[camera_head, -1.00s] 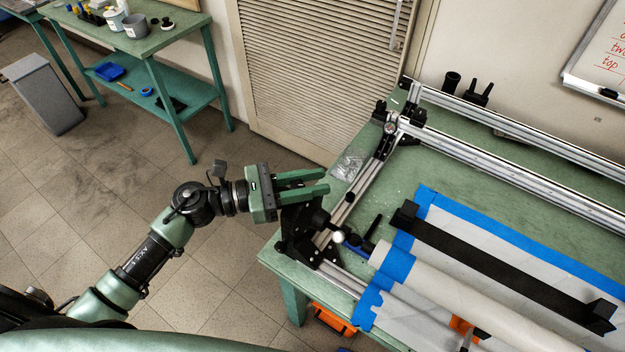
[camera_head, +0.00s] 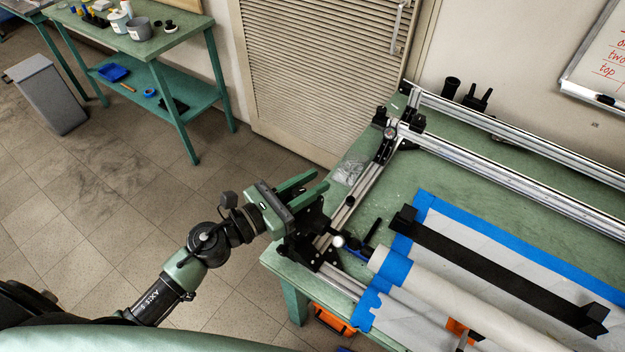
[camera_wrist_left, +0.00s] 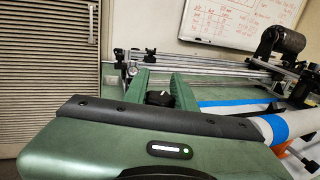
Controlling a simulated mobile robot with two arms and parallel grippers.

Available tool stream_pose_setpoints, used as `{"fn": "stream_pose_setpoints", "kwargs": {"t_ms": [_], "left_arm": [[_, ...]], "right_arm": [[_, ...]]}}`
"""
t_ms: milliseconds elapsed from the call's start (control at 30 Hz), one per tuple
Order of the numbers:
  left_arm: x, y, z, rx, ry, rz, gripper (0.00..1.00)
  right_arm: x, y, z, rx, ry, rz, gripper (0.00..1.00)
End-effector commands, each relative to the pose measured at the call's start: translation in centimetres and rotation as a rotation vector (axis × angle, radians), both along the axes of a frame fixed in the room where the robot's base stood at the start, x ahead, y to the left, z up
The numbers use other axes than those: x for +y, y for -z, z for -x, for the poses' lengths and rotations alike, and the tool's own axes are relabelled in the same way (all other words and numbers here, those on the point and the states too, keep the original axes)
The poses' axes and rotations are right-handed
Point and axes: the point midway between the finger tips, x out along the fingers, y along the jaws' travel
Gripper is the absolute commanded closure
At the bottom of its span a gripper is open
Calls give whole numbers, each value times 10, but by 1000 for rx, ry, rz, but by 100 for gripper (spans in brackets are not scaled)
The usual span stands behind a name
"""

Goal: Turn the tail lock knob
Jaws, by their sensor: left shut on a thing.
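The tail lock knob (camera_wrist_left: 160,97) is black with a white mark on top. It sits between the two green fingers of my left gripper (camera_wrist_left: 164,84) in the left wrist view. In the head view my left gripper (camera_head: 319,180) is at the near left end of the frame on the bench, over a black bracket (camera_head: 302,246). Its fingers are shut on the knob, which they hide in that view. My right gripper is in neither view.
Aluminium rails (camera_head: 520,147) run across the green bench (camera_head: 345,222). A pale roll with blue tape (camera_head: 425,288) and a black strip (camera_head: 490,265) lie right of my gripper. A side table (camera_head: 160,40) stands at back left. Open floor lies left of the bench.

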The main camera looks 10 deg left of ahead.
Motion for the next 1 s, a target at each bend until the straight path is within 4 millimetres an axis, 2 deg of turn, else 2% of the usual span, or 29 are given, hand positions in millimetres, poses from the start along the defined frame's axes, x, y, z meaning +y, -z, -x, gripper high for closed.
{"fn": "stream_pose_setpoints", "kwargs": {"t_ms": [300,767,800,867,1000], "left_arm": [[3,-2,-2,-2,-118,1,100],[3,-1,-3,-3,-137,1,100],[3,-1,-3,-3,-137,1,71],[3,-1,-3,-3,-136,1,55],[3,-1,-3,-2,-136,1,52]], "right_arm": [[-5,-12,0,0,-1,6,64],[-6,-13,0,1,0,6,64],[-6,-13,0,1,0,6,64],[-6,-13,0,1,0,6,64],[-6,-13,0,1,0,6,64]]}}
